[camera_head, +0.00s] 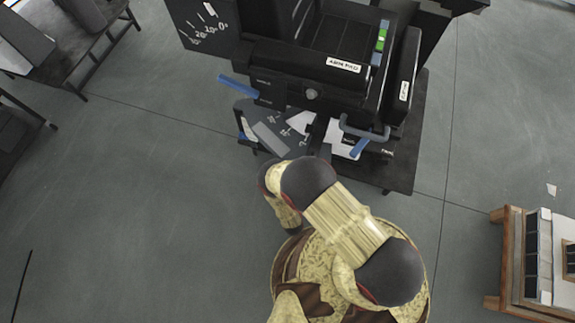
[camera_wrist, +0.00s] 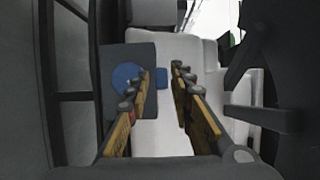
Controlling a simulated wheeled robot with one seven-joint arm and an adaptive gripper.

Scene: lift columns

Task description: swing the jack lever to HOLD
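A black machine (camera_head: 315,70) with white labels stands ahead in the head view. A blue-tipped lever (camera_head: 238,86) sticks out from its left side. A grey lever with a blue end (camera_head: 366,138) is at its lower right front. I cannot tell which is the jack lever, and no HOLD mark is readable. In the wrist view my gripper (camera_wrist: 160,72) is open, its two fingers apart. A small blue piece (camera_wrist: 162,78) shows between the fingertips; contact cannot be told. A blue disc (camera_wrist: 125,78) on a grey plate lies beside the left finger. My arm hides the gripper in the head view.
A dial plate (camera_head: 210,28) with numbers is at the machine's upper left. A dark bench (camera_head: 75,50) stands at upper left, and a wooden-framed table (camera_head: 505,260) at lower right.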

